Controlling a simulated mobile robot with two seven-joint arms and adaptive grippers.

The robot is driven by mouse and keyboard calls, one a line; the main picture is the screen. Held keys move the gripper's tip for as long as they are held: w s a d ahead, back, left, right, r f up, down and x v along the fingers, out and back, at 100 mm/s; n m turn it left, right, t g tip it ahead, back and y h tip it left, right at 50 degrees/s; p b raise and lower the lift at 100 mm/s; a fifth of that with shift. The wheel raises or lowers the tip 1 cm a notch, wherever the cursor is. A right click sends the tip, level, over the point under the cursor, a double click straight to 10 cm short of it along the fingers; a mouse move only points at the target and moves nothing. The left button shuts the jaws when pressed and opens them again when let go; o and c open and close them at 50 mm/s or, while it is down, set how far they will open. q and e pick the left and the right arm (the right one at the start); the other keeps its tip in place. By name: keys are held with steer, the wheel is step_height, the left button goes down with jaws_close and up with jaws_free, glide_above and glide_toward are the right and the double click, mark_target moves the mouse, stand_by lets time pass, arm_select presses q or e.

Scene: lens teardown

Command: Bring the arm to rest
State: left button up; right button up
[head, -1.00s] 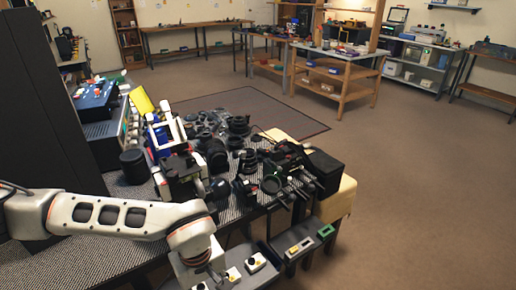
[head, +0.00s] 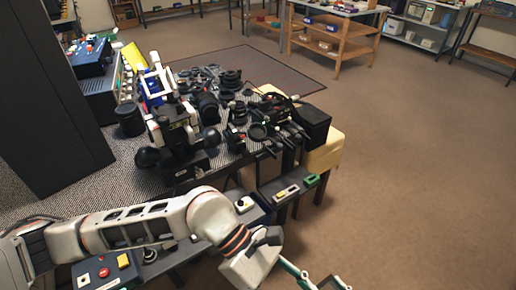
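My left arm comes in from the left along the bottom of the head view, white with dark slots. Its wrist bends down at the lower middle, beyond the table's front edge. My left gripper (head: 300,274) is beside the wrist at the bottom edge, with teal-green and dark parts showing. The bottom edge cuts it off, so I cannot tell whether it is open or holds anything. It is apart from the things on the table. My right arm and gripper are not in view.
The dark patterned table (head: 75,187) holds a white-and-black apparatus (head: 172,125), several lenses and parts (head: 230,80), and a black box (head: 313,123) at its right end. A low panel with buttons (head: 105,272) lies beneath my arm. The brown floor (head: 430,180) at right is clear.

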arm_select(q)
steer(key=w+d+r+n+t+h, duration=0.1)
steer(key=w+d+r+n+h, duration=0.15)
steer(key=r+n+h, duration=0.35)
steer(key=w+d+r+n+t+h, duration=0.1)
steer(key=d+r+n+h, duration=0.3)
steer(key=r+n, duration=0.3)
steer(key=w+a+f+n+t+y+p, duration=0.1)
steer(key=w+a+n+t, duration=0.4)
steer(key=w+n+t, duration=0.35)
steer(key=w+a+f+n+t, duration=0.1)
steer(key=w+a+n+t, duration=0.4)
steer(key=n+t, duration=0.55)
steer(key=w+a+f+n+y, duration=0.3)
steer(key=a+f+n+y, duration=0.8)
steer(key=a+f+n, duration=0.45)
steer(key=s+a+f+n+g+y, duration=0.2)
steer(key=s+a+f+n, duration=0.2)
steer(key=f, duration=0.4)
steer(key=s+a+f+n+g+y, duration=0.1)
steer(key=s+a+f+n+y, duration=0.1)
steer(key=s+a+f+n, duration=0.2)
steer(key=s+a+f, duration=0.1)
steer(key=s+f, duration=0.2)
steer(key=f, duration=0.2)
steer(key=shift+s+a+f+g+y+p, duration=0.2)
steer(key=shift+f+g+y+p, duration=0.1)
steer(key=shift+g+y, duration=0.1)
